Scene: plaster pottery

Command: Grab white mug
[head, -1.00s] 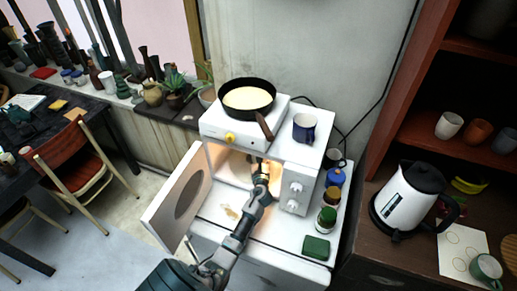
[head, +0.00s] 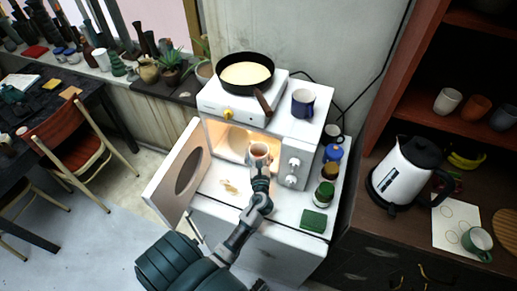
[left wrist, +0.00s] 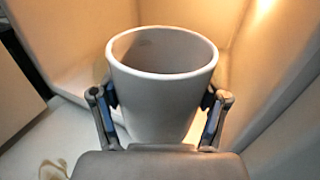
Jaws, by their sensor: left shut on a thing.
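The white mug (head: 259,149) is upright at the mouth of the open microwave in the head view. In the left wrist view the mug (left wrist: 163,95) fills the middle, with its round rim on top and its inside looking empty as far as it shows. My left gripper (head: 259,163) is shut on the mug, with one finger on each side of its wall. In the left wrist view the gripper (left wrist: 160,100) clasps it from left and right. No handle shows. My right gripper is not in view.
The microwave door (head: 178,172) stands open on the left. A pan (head: 246,72) on a burner and a blue-and-white mug (head: 303,103) are on top. Several jars and a green sponge (head: 313,221) sit on the right. A white kettle (head: 405,172) stands farther right.

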